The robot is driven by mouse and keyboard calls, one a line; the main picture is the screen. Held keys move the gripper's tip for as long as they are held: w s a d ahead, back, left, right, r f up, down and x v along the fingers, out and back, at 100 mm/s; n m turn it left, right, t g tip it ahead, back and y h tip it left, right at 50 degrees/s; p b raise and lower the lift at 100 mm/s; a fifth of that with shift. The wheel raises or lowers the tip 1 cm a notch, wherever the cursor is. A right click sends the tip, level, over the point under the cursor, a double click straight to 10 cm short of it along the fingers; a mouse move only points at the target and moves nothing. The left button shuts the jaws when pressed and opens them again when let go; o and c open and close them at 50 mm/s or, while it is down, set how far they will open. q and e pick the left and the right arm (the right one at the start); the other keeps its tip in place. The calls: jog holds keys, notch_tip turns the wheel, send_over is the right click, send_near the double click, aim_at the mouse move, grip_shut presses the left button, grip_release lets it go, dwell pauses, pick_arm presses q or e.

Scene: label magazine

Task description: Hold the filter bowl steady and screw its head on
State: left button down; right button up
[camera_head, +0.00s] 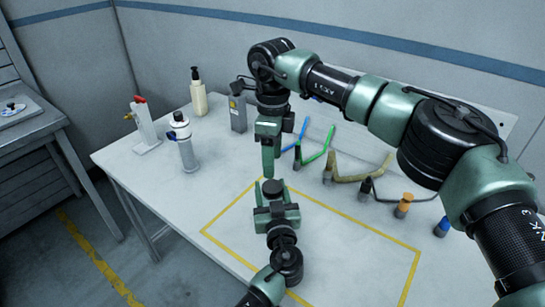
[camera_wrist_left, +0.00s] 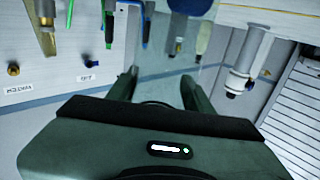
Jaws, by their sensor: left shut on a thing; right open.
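My left gripper (camera_head: 274,203) comes in from the bottom of the head view and is shut on the filter bowl. The bowl shows as a clear, bluish body (camera_wrist_left: 165,65) between the fingers in the left wrist view. A dark round piece (camera_head: 273,186) shows at the fingers in the head view; I cannot tell whether it is the filter head or part of the bowl. My right gripper (camera_head: 268,165) points down just above it, open. A small gap shows between that gripper and the dark piece.
A yellow outline (camera_head: 380,243) marks the table's front. Left stand a capped canister (camera_head: 185,145), a red-topped stand (camera_head: 144,122), a pump bottle (camera_head: 198,92) and a grey box (camera_head: 237,110).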

aim_at(272, 186)
dwell(0.3)
jog(key=shift+f, duration=4)
jog(key=shift+c, duration=0.4)
grip_shut()
jog(key=shift+o, duration=2.1)
grip_release()
notch_tip(272, 186, up, 12)
